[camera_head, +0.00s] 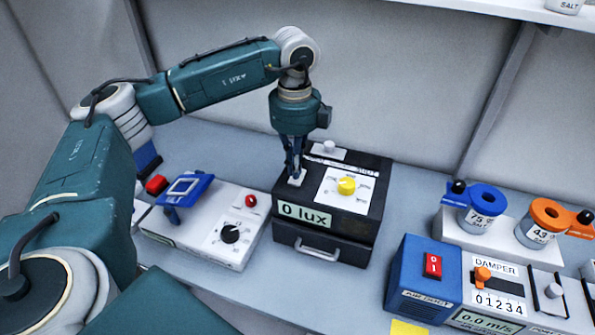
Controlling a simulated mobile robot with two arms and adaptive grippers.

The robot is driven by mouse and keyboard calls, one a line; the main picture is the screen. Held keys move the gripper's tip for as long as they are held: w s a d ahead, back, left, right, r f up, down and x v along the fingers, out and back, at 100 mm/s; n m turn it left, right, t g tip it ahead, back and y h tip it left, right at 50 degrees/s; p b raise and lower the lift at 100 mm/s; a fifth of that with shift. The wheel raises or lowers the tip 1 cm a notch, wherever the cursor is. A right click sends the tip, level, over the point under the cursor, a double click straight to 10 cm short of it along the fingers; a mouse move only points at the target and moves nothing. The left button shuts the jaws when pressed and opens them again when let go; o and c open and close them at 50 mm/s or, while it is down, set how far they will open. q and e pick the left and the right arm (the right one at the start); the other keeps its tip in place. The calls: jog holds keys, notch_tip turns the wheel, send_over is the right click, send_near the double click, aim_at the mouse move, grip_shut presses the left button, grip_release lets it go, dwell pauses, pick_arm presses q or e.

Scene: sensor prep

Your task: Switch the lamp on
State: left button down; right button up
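A black box (357,227) with a "0 lux" display (305,215) stands at the middle of the bench. Its top has a yellow knob (346,186) on a white dial plate and a small grey knob (329,146) at the back. A label on top is too small to read fully. My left gripper (295,176) points down at the box's top left, its fingers together over a small pale plate. The fingers hide most of that plate, so any switch there and contact with it cannot be made out. My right gripper is out of view.
A white unit (203,238) with a black dial, red button and blue frame stands left. To the right are a blue air duct box (415,262) with a red switch, a damper panel (497,287), and blue (483,205) and orange (545,218) cups in a white holder.

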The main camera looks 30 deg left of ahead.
pick_arm(q)
jog(key=shift+r+p, duration=1.5)
jog(key=shift+r, duration=1.2)
jog(key=shift+s, duration=0.1)
jog(key=shift+f, duration=0.1)
